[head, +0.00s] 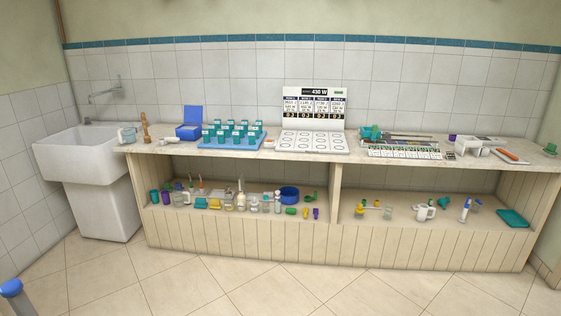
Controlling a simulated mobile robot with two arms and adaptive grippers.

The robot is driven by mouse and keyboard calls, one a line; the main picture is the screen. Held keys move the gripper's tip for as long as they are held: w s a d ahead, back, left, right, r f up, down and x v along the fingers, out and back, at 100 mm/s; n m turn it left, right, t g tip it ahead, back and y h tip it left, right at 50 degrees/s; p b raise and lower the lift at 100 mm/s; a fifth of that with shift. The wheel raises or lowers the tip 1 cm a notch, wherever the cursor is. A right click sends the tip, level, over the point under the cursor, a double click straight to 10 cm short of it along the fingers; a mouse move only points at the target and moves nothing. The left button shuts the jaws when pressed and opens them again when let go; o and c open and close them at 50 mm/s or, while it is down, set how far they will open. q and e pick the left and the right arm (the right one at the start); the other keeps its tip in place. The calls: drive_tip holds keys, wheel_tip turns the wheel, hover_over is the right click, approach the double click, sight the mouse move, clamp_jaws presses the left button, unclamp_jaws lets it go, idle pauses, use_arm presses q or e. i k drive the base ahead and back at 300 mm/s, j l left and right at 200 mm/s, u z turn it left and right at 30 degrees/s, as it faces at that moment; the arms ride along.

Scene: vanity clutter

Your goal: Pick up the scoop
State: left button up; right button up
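I cannot pick out the scoop with certainty, as the small items are too far away and too small to tell apart. Small coloured items lie on the counter (255,152) and on the shelf under it. Among them are a teal item (370,132) on the counter right of centre and a green item (311,197) on the left shelf beside a blue round bowl (289,195). Neither of my grippers is in view.
A white sink (88,150) stands at the left. A teal rack of jars (232,141), a blue open box (191,126) and a white panel (313,108) are on the counter. A white mug (424,212) stands on the right shelf. The tiled floor (330,290) in front is clear.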

sight(164, 141)
drive_tip(key=i+l, duration=0.1)
drive_tip(key=i, duration=0.55)
drive_tip(key=i+l, duration=0.1)
drive_tip(key=i, duration=0.5)
drive_tip(key=i+l+u, duration=0.1)
drive_tip(key=i, duration=0.55)
